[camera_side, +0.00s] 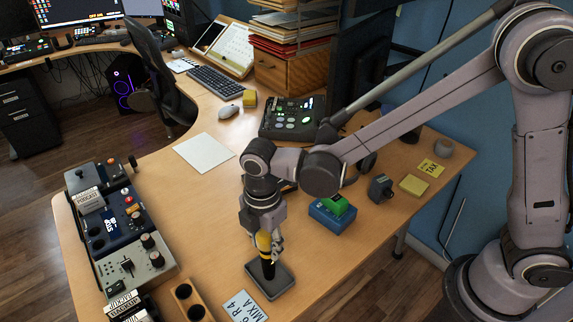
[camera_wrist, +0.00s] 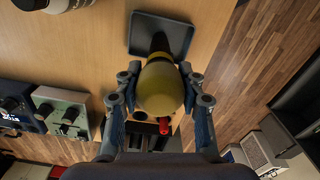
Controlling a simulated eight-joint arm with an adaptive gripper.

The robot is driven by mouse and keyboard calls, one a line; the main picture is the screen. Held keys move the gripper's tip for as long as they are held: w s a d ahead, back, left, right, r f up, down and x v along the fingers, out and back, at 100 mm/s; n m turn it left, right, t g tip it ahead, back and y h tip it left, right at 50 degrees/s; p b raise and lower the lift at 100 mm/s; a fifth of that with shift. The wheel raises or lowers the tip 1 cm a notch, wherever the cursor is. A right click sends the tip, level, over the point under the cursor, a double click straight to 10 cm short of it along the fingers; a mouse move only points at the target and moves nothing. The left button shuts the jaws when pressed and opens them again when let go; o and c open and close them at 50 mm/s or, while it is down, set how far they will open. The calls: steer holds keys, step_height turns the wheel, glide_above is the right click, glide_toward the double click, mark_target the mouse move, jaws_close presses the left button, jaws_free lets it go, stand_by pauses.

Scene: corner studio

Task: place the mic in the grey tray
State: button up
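The mic (camera_side: 265,244) has a yellow head and a black handle. It hangs upright below my gripper (camera_side: 263,232), handle down. The wrist view shows its yellow head (camera_wrist: 160,88) between the two fingers of my gripper (camera_wrist: 160,92), which close on it from both sides. The grey tray (camera_side: 284,282) lies on the desk right under the mic. The handle's lower end is over the tray floor; I cannot tell whether it touches. In the wrist view the handle reaches into the tray (camera_wrist: 142,42), and the head hides part of it.
A blue box with a green top (camera_side: 332,213) stands right of my gripper. Mixer-like panels (camera_side: 122,228) line the left desk edge. A wooden block with round holes (camera_side: 188,299) and a label card (camera_side: 243,306) lie near the tray. A white sheet (camera_side: 203,152) lies behind.

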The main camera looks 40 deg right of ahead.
steer(key=o, duration=0.4)
steer(key=shift+c, duration=0.2)
steer(key=shift+r, duration=0.1)
step_height(320, 180, up, 12)
steer(key=shift+d+r, duration=0.1)
steer(key=s+d+m+t, duration=0.3)
steer(key=d+m, duration=0.7)
steer(key=d, duration=0.1)
steer(key=s+d+m+t, duration=0.3)
steer(key=d+m+t, duration=0.1)
steer(key=d+m, duration=0.6)
steer(key=shift+d+r, duration=0.25)
steer(key=shift+d, duration=1)
steer(key=shift+s, duration=0.1)
